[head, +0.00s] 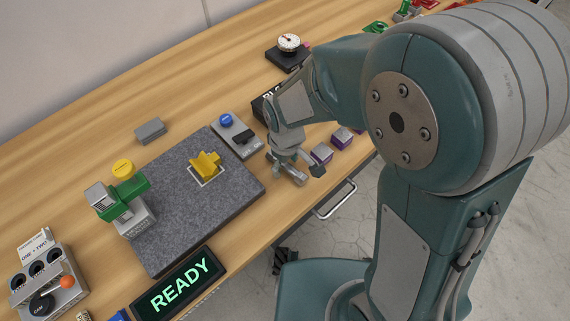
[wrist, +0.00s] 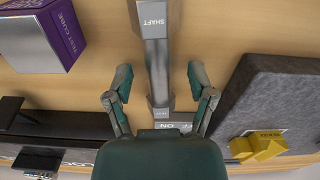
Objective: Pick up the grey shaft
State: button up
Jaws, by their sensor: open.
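The grey shaft (wrist: 156,65) is a long bar with SHAFT printed on it, lying on the wooden table in the wrist view. My gripper (wrist: 160,73) is open, with one finger on each side of the shaft and a visible gap to it on both sides. The shaft's lower end runs toward my gripper's palm, which hides what is below it. In the head view, my gripper (head: 293,166) points down near the table's front edge, and the shaft (head: 294,178) shows partly between its fingers. I cannot tell the exact height of the fingertips above it.
A granite bed (head: 185,215) with a yellow block (head: 205,165) lies left of my gripper. A switch panel (head: 236,135) with a blue button is close behind. A READY display (head: 180,285) stands at the front.

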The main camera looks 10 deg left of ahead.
jog(key=shift+d+f, duration=0.15)
jog(key=shift+d, duration=0.05)
jog(key=shift+a, duration=0.1)
grip_shut()
